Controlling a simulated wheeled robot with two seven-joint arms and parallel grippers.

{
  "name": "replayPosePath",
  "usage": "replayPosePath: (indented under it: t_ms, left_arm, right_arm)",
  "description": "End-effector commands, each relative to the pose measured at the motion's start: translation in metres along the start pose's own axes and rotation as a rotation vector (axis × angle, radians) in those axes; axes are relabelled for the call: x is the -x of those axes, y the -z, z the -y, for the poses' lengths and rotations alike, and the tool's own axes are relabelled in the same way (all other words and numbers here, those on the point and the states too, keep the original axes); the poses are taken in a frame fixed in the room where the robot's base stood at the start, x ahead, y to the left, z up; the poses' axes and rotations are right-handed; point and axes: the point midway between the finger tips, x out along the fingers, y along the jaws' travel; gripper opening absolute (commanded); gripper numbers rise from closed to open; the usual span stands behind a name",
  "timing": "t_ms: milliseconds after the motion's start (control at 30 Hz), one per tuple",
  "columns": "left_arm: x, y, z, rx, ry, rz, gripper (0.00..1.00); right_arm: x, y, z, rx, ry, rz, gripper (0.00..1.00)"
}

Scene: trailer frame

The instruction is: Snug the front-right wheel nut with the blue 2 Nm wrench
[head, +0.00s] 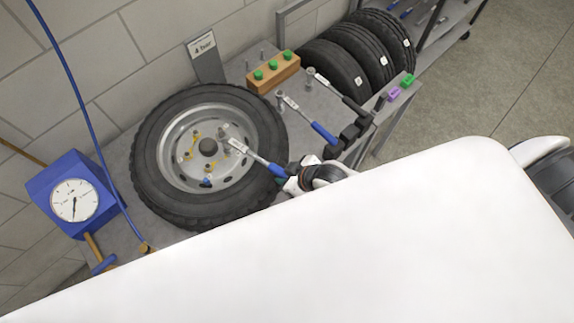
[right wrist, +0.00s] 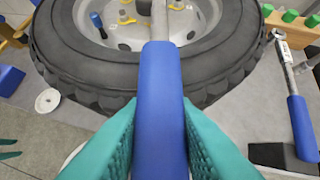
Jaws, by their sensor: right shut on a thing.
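The wheel (head: 262,128) lies flat on the bench, its steel rim facing up with yellow-marked nuts around the hub. My right gripper (head: 292,178) is shut on the blue handle of a torque wrench (head: 262,161). In the right wrist view the blue handle (right wrist: 161,95) sits between the teal fingers. The wrench reaches over the tyre, its head at the right of the hub; I cannot tell whether it sits on a nut. Two teal fingertips, apparently my left gripper (right wrist: 14,148), show apart at the left edge of the right wrist view.
Another blue-handled wrench (head: 312,122) and a black-handled wrench (head: 338,92) rest to the wheel's right. A wooden block with green pieces (head: 272,72) and a "4 bar" sign (head: 204,61) stand behind. A blue gauge box (head: 50,178) is at left. Spare tyres (head: 333,68) stand beyond.

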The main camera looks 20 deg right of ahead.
Motion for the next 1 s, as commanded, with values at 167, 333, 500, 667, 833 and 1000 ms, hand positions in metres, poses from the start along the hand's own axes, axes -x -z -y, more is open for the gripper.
replayPosePath:
  t_ms: [167, 333, 500, 667, 833, 1000]
  left_arm:
    - [0.0, 0.0, 0.0, 0.0, 0.0, 0.0, 0.36]
    - [0.0, 0.0, 0.0, 0.0, 0.0, 0.0, 0.36]
    - [0.0, 0.0, 0.0, 0.0, 0.0, 0.0, 0.36]
    - [0.0, 0.0, 0.0, 0.0, 0.0, 0.0, 0.36]
    - [0.0, 0.0, 0.0, 0.0, 0.0, 0.0, 0.36]
    - [0.0, 0.0, 0.0, 0.0, 0.0, 0.0, 0.36]
  right_arm:
    - [0.0, -0.001, 0.001, -0.005, 0.001, 0.002, 0.0]
    - [0.0, -0.001, -0.002, -0.013, 0.005, 0.003, 0.0]
    - [0.0, -0.001, -0.009, -0.035, 0.021, 0.002, 0.0]
    - [-0.001, -0.002, -0.015, -0.057, 0.038, 0.004, 0.0]
    - [-0.001, -0.003, -0.021, -0.08, 0.057, 0.004, 0.0]
    - [-0.001, -0.003, -0.028, -0.103, 0.073, 0.003, 0.0]
